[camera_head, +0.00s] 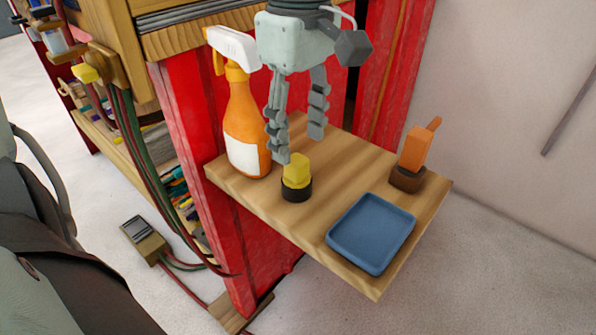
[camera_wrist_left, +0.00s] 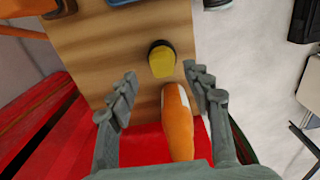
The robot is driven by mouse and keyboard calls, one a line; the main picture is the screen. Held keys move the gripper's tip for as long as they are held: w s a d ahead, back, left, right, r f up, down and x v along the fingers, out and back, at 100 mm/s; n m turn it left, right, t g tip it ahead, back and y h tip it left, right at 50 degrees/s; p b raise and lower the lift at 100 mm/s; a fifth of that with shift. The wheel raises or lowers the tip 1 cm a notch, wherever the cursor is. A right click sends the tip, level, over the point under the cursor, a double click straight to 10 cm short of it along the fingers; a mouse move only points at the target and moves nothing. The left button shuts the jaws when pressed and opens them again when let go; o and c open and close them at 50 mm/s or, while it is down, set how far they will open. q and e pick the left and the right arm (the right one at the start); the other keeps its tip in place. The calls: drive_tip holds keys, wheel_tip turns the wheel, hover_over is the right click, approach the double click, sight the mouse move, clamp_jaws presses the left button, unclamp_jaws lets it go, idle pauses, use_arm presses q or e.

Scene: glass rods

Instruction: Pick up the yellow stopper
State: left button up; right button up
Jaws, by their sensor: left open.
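The yellow stopper (camera_head: 297,170) stands upright in a short dark round base (camera_head: 296,190) on the wooden shelf, near its front edge. In the left wrist view the stopper (camera_wrist_left: 161,62) shows from above, beyond and between the fingertips. My left gripper (camera_head: 300,146) is open and empty, pointing down above and slightly behind the stopper. Its fingers are apart, and it also shows in the left wrist view (camera_wrist_left: 160,82). My right gripper is not in view.
An orange spray bottle (camera_head: 245,125) stands close left of my left gripper. A blue tray (camera_head: 371,234) lies on the shelf (camera_head: 330,195) at right front. An orange piece in a brown base (camera_head: 407,178) stands behind it. A red panel (camera_head: 205,120) borders the shelf.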

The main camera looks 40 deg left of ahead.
sight(296, 159)
use_arm(q)
wheel_tip(296, 159, down, 4)
drive_tip(key=shift+s+a+r, duration=0.1)
drive_tip(key=shift+s+r, duration=0.05)
drive_tip(key=shift+r, duration=0.05)
clamp_jaws()
